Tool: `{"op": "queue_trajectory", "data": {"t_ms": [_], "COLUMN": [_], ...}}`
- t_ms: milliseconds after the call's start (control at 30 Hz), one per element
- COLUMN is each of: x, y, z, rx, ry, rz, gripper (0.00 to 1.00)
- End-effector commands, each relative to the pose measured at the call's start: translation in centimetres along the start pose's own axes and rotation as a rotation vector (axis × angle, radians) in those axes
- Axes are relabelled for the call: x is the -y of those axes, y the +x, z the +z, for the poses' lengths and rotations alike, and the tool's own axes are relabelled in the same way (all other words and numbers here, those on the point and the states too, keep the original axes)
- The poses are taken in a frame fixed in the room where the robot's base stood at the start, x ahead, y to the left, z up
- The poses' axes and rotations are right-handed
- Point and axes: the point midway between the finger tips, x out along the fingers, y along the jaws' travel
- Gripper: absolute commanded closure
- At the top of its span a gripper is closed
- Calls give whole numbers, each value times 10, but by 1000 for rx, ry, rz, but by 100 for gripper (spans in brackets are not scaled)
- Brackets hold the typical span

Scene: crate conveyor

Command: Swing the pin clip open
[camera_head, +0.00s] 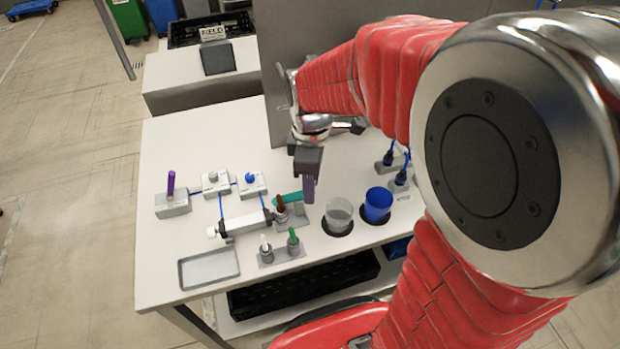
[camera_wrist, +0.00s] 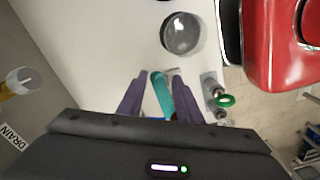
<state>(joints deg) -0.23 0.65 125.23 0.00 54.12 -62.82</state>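A teal bar (camera_head: 287,198), which looks like the pin clip, sits on a small grey mount near a brown-topped peg (camera_head: 280,205) at the middle of the table. In the wrist view the teal bar (camera_wrist: 162,95) lies between the two purple fingers of my gripper (camera_wrist: 158,108), with a gap on each side. My gripper is open. In the head view my gripper (camera_head: 309,190) points down at the right end of the teal bar. I cannot tell whether a finger touches it. The bar's near end is hidden by my gripper body in the wrist view.
A clear cup (camera_head: 339,215) and a blue cup (camera_head: 377,205) stand close to the right. White and green-topped pegs (camera_head: 293,241) stand in front, and a white cylinder (camera_head: 245,224) with blue tubing is to the left. A shallow grey tray (camera_head: 208,268) lies at the front left.

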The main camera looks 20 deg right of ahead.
Motion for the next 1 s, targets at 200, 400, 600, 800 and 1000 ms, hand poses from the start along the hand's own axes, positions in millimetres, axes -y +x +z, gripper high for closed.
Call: {"op": "queue_trajectory", "data": {"t_ms": [200, 400, 600, 800, 1000], "x": [0, 0, 0, -2, 0], "y": [0, 0, 0, 0, 0], "z": [0, 0, 0, 3, 0], "rx": [0, 0, 0, 0, 1], "ry": [0, 0, -1, 1, 8], "rz": [0, 0, 0, 0, 1], "gripper": [68, 82, 96, 100, 100]}}
